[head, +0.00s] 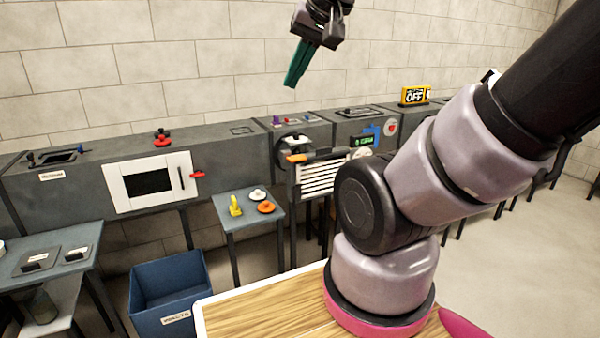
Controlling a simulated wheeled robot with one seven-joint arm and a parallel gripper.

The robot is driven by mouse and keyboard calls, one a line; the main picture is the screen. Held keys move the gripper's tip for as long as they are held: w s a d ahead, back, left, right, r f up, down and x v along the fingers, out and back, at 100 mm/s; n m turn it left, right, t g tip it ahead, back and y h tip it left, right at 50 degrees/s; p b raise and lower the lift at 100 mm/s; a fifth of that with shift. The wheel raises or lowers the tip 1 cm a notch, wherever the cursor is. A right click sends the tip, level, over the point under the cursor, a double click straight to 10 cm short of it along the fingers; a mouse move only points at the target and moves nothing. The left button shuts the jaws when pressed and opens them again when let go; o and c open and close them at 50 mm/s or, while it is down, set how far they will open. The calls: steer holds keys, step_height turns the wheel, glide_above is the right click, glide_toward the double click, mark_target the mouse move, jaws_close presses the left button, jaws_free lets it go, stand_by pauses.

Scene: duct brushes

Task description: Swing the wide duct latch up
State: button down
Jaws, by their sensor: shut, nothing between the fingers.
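A white-framed hatch (150,181) with a dark window and a dark vertical handle is on the front of the long grey duct, left of centre. A small red latch (197,174) sticks out at its right edge, lying about level; it looks like the wide duct's latch, but I cannot read a label for it. My gripper (292,84) hangs high in front of the wall, above the duct and up to the right of the latch. Its green fingers are together, point down and touch nothing.
A small grey table (233,217) holds yellow, white and orange pieces below the duct. A blue bin (170,292) stands on the floor. A slatted white grille (318,177) with an orange-tipped handle (300,157) is right of the hatch. My arm hides part of the right side.

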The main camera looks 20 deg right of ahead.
steer(key=w+f+m+g+y, duration=0.4)
steer(key=w+f+g+y, duration=0.4)
steer(key=w+f+y, duration=1.25)
steer(key=w+d+f+m+t, duration=0.4)
steer(key=w+f+t, duration=0.2)
steer(key=f, duration=0.2)
steer(key=w+d+f+m+t, duration=0.5)
steer(key=f+t, duration=0.2)
steer(key=d+f+m+t+h, duration=0.5)
steer(key=f+m+t+h, duration=0.2)
steer(key=m+h, duration=0.2)
steer(key=s+d+f+m+t+h, duration=0.1)
steer(key=d+f+m+t+h, duration=0.4)
steer(key=h, duration=0.7)
step_height(320, 180, down, 3)
steer(key=m+t, duration=0.2)
steer(key=m, duration=0.2)
steer(key=shift+s+d+m+t, duration=0.2)
steer(key=shift+s+m+t, duration=0.1)
steer(key=shift+t, duration=0.1)
steer(key=shift+r+h, duration=0.1)
steer(key=shift+h, duration=0.15)
